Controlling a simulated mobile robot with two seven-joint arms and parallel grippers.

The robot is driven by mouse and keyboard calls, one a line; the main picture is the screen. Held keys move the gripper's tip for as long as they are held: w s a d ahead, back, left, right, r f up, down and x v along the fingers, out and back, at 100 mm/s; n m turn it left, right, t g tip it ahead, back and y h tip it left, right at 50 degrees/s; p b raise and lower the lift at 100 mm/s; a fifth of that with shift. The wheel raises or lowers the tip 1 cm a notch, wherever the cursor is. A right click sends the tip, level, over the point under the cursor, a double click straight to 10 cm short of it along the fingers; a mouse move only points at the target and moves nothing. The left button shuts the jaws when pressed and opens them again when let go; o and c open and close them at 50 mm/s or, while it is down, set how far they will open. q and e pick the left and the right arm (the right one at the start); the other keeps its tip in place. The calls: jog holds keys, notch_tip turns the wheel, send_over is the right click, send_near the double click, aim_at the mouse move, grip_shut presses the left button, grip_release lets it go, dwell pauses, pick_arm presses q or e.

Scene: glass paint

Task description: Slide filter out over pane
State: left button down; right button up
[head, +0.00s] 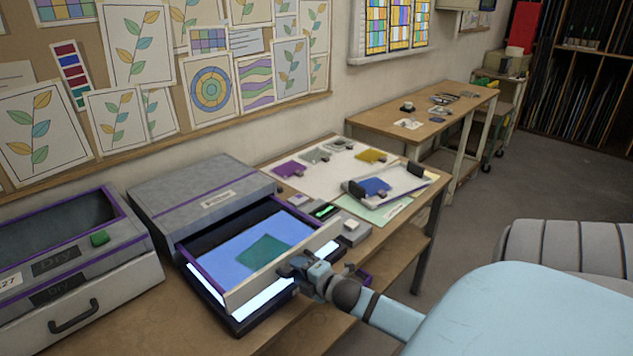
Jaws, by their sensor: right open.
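A grey light box (204,200) stands on the bench, with a purple-edged tray (184,248) out at its front. A glowing blue sheet (224,262), which looks like the filter, covers most of the tray. A dark green shape (262,251), perhaps the pane, shows within the blue; I cannot tell which lies on top. A pale grey bar (252,285) runs along the sheet's front edge, with bright white light in front of it. My right gripper (290,268) is open at this bar; contact is unclear. My left gripper is out of view.
Behind the tray, a white board (325,178) holds coloured samples, and a small rack (400,178) holds a blue piece. Small devices sit right of the tray.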

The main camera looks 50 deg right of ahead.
jog(key=v, duration=1.3)
jog(key=shift+b, duration=0.35)
jog(key=shift+a, duration=0.1)
